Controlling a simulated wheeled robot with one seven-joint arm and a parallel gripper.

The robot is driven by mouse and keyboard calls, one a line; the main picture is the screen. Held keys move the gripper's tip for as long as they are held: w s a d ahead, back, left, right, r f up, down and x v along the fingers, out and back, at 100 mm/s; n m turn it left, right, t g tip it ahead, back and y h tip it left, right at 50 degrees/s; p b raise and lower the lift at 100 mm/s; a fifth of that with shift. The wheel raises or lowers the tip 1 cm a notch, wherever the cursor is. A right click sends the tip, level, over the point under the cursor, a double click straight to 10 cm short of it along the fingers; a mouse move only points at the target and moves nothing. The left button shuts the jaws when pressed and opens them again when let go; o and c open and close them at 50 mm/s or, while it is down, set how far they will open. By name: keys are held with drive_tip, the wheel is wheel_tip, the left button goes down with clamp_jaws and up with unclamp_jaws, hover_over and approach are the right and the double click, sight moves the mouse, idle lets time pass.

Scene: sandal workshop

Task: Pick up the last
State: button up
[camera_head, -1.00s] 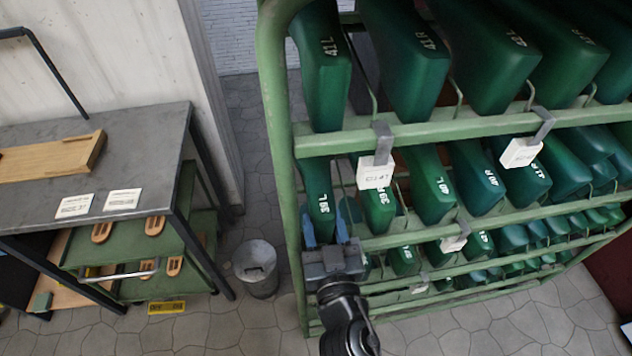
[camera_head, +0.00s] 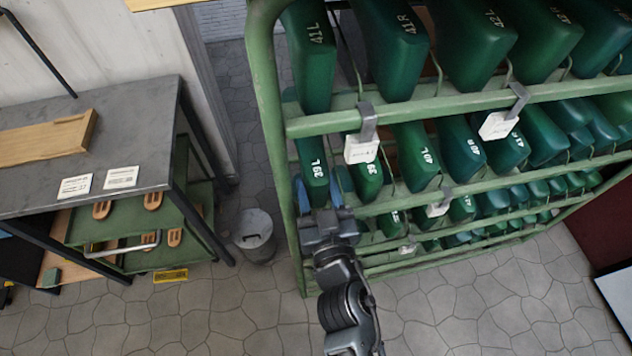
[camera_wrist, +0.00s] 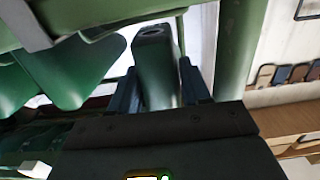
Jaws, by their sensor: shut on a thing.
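A narrow dark green shoe last marked 39 L (camera_head: 313,165) hangs at the left end of the rack's second row. My gripper (camera_head: 320,194) is shut on its lower end, with one blue finger on each side. In the wrist view the same last (camera_wrist: 155,70) stands between the two dark blue fingers (camera_wrist: 160,92), and a dark hole shows in its end. Other green lasts hang beside it, including 39 R (camera_head: 368,178), 40 L (camera_head: 416,155) and the larger 41 L (camera_head: 310,60) above.
The green rack (camera_head: 268,130) has its left post close to my gripper. White tags (camera_head: 362,149) hang on its rails. A grey bench (camera_head: 130,110) with a wooden board (camera_head: 45,140) stands at left. A bin (camera_head: 254,235) sits between them. Floor in front is clear.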

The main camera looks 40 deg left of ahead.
drive_tip(key=p+v, duration=0.3)
drive_tip(key=v, duration=2.7)
drive_tip(key=w+d+f+m+t+h+b, duration=0.1)
drive_tip(key=w+d+f+m+t+h, duration=0.25)
drive_tip(key=w, duration=0.45)
drive_tip(key=w+d+f+m+t+h, duration=0.2)
drive_tip(key=w+d+m+h, duration=0.15)
drive_tip(key=w, duration=0.35)
drive_tip(key=w+d+f+m+h+b, duration=0.1)
drive_tip(key=w+d+f+m+h, duration=0.1)
drive_tip(key=w+d+h, duration=0.4)
drive_tip(key=w+d+m+t, duration=0.1)
drive_tip(key=w+d, duration=0.3)
drive_tip(key=d, duration=0.2)
drive_tip(key=shift+w+h, duration=0.35)
drive_tip(key=shift+h, duration=0.05)
